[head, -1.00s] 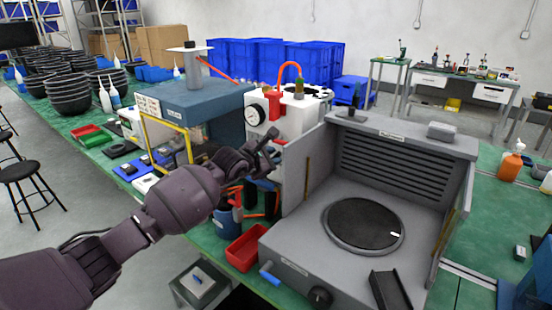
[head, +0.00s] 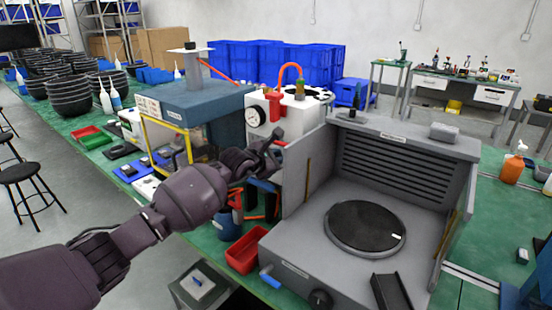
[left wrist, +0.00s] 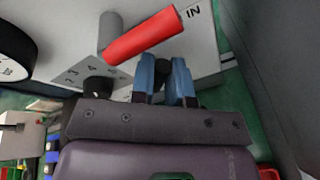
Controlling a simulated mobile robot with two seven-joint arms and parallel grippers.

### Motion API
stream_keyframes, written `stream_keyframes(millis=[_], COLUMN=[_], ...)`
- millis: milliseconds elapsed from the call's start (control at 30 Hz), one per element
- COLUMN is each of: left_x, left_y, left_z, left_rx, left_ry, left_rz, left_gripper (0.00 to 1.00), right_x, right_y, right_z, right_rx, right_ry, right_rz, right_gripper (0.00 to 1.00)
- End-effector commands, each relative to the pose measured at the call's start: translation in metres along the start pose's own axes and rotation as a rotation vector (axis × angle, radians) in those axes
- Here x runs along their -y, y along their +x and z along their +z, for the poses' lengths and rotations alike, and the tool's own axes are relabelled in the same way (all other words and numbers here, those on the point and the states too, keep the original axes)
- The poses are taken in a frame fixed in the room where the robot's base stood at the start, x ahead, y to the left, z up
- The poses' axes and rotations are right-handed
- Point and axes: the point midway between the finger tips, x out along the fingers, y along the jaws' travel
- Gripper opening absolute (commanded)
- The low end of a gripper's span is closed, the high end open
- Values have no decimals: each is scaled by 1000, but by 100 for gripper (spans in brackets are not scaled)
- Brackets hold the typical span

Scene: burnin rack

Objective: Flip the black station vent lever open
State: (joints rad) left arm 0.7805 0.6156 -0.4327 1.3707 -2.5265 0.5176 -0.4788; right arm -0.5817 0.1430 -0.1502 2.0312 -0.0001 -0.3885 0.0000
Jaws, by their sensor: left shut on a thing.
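The white station (head: 299,125) has a round gauge (head: 256,116) and a red-orange hose on top, and stands left of the grey hooded unit. My left gripper (head: 270,148) is at its front right, partly covering it. In the left wrist view, the blue fingertips (left wrist: 164,76) are shut on the black lever (left wrist: 163,68), of which only a dark rounded end shows between them. A red handle (left wrist: 145,35) lies just beyond, beside the letters "IN". A black knob (left wrist: 97,87) sits left of the fingers, partly hidden. My right gripper is not in view.
The grey hooded unit (head: 299,178) has a side wall close to the right of my left gripper. A red bin (head: 246,250) and tools stand below the arm. A blue-topped machine (head: 190,103) with a yellow frame is to the left.

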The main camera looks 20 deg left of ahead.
Motion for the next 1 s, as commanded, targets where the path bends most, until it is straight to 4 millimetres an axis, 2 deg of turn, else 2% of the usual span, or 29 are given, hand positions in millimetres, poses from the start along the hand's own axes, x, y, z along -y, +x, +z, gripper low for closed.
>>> stream_keyframes(millis=[267,700,1000], left_x=[-4,-13,-18], left_y=[0,-1,-2], left_z=[-2,-6,-9], left_rx=[22,88,118], left_ry=[-115,-439,-592], left_rz=[-28,-106,-143], left_gripper=[0,0,0], right_x=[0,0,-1], right_y=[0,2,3], right_z=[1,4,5], right_rx=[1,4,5], right_ry=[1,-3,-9], right_rz=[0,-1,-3], right_gripper=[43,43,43])
